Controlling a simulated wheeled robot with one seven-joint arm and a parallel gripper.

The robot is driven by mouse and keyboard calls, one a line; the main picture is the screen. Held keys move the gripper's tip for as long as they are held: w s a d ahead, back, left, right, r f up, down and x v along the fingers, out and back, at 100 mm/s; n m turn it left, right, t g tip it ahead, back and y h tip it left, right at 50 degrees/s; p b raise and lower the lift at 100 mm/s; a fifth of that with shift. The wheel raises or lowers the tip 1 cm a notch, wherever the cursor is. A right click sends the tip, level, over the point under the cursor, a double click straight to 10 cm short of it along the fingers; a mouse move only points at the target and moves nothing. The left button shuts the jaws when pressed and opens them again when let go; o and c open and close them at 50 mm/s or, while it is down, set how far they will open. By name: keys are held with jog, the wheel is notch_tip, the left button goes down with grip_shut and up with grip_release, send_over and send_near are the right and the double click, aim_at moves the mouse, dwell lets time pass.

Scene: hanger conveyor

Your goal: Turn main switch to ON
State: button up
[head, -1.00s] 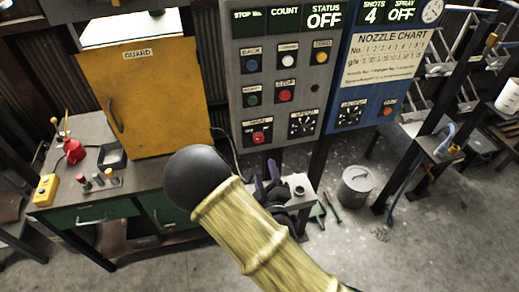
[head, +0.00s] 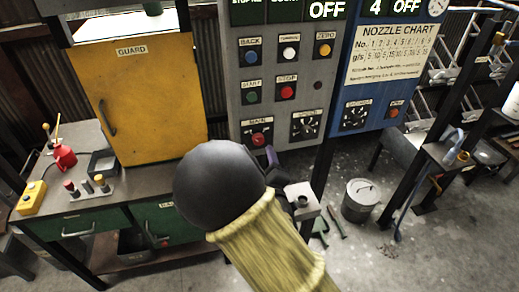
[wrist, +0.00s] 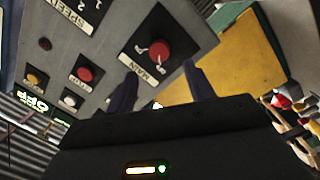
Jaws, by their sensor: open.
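The main switch (head: 258,139) is a red knob on a black plate labelled MAIN, low on the grey control panel (head: 288,72). It shows large in the wrist view (wrist: 157,50), just beyond the fingers. The status display (head: 327,11) above reads OFF. My gripper (head: 274,160) is just below and right of the switch in the head view, mostly hidden behind my arm. In the wrist view my gripper (wrist: 160,82) has its two dark fingers apart, with nothing between them. The fingers point at the panel and look clear of the knob.
A speed dial (head: 305,125) sits right of the switch, and red STOP (head: 287,91) and green START (head: 252,97) buttons are above. A yellow guard door (head: 145,95) and a workbench stand left. A bucket (head: 360,199) stands on the floor at right.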

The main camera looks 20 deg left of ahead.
aim_at(258, 142)
jog(key=p+x, duration=0.1)
jog(key=x, duration=0.6)
jog(key=c, duration=1)
